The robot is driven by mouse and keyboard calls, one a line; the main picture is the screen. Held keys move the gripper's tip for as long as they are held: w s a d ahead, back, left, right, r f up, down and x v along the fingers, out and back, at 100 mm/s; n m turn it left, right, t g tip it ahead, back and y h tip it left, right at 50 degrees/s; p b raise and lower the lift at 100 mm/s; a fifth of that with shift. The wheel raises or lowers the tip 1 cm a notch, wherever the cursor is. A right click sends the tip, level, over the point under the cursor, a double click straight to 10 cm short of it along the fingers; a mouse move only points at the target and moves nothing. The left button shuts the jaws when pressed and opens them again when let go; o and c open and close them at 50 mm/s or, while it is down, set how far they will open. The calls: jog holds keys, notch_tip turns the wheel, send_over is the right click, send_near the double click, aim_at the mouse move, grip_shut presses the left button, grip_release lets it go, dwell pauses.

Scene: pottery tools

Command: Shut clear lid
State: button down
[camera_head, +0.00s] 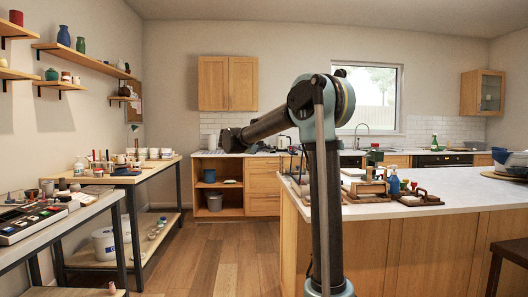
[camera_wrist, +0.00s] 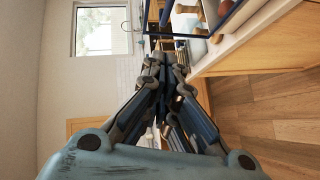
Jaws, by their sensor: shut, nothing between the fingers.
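A dark-framed box with see-through panes (camera_wrist: 207,34) shows at the top of the wrist view, cut off by the frame edge. Its clear lid cannot be told apart from the other panes. Thin dark bars (camera_head: 299,160) at the island's left end in the head view may be the same box, partly behind my arm. My gripper (camera_wrist: 156,60) is shut and empty in the wrist view. In the head view I cannot make out the gripper behind my arm.
A shelving table (camera_head: 150,176) with pots stands at the left. A tool table (camera_head: 60,228) is nearer. The wooden floor (camera_head: 205,262) between is clear.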

jog(key=w+d+f, duration=0.2)
jog(key=w+d, duration=0.2)
jog(key=d, duration=0.4)
jog(key=shift+f, duration=0.15)
jog(key=shift+s+a, duration=0.1)
jog(key=shift+a, duration=0.1)
